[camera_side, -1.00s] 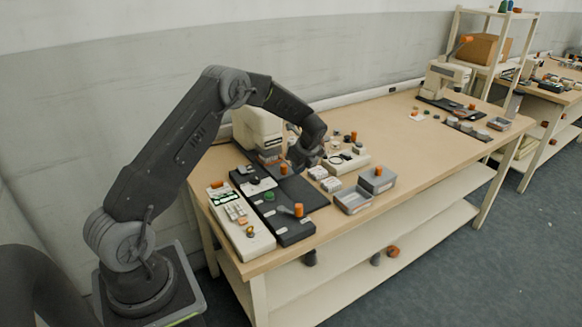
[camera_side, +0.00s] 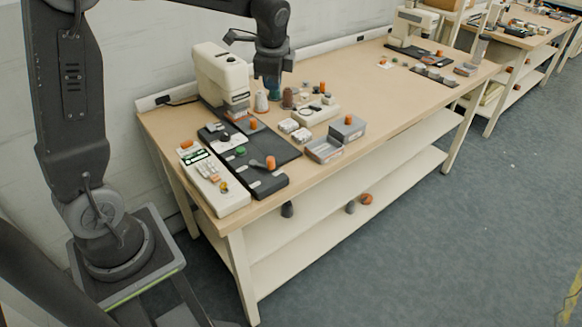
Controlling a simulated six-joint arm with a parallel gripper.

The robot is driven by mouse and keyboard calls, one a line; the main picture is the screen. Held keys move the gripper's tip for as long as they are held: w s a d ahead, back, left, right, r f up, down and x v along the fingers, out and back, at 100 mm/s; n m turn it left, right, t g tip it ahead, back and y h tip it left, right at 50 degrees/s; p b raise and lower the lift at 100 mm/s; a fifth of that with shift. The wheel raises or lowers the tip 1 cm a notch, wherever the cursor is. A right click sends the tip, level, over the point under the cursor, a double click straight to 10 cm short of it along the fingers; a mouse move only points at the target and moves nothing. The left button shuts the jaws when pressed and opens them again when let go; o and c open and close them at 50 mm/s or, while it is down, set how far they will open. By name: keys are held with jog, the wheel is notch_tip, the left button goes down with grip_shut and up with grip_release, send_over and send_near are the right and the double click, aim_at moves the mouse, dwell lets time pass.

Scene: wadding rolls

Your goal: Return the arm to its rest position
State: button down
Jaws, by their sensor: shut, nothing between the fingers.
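My gripper (camera_side: 273,88) hangs above the back part of the workbench, pointing down, to the right of the cream machine. It is shut with nothing seen between its fingers. Its tips are near a teal item behind the spools, and I cannot tell whether they touch it. My arm rises from its base at the left, upright, and its upper part runs out of the top of the picture.
The workbench (camera_side: 400,93) carries a cream machine (camera_side: 222,75), a black mat (camera_side: 272,149), a white keypad device (camera_side: 215,183), grey bins (camera_side: 325,150), small white boxes (camera_side: 289,126) and several spools (camera_side: 288,98). The bench's middle right is clear.

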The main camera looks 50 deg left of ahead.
jog(key=s+d+r+n+t+h, duration=0.1)
jog(key=s+d+n, duration=0.4)
jog(key=s, duration=0.6)
jog(key=s+d+r+n+t+h, duration=0.2)
jog(key=s+d+n, duration=0.3)
jog(key=s+d, duration=0.3)
jog(key=s, duration=0.3)
jog(key=shift+s+t, duration=0.25)
jog(key=shift+t, duration=0.15)
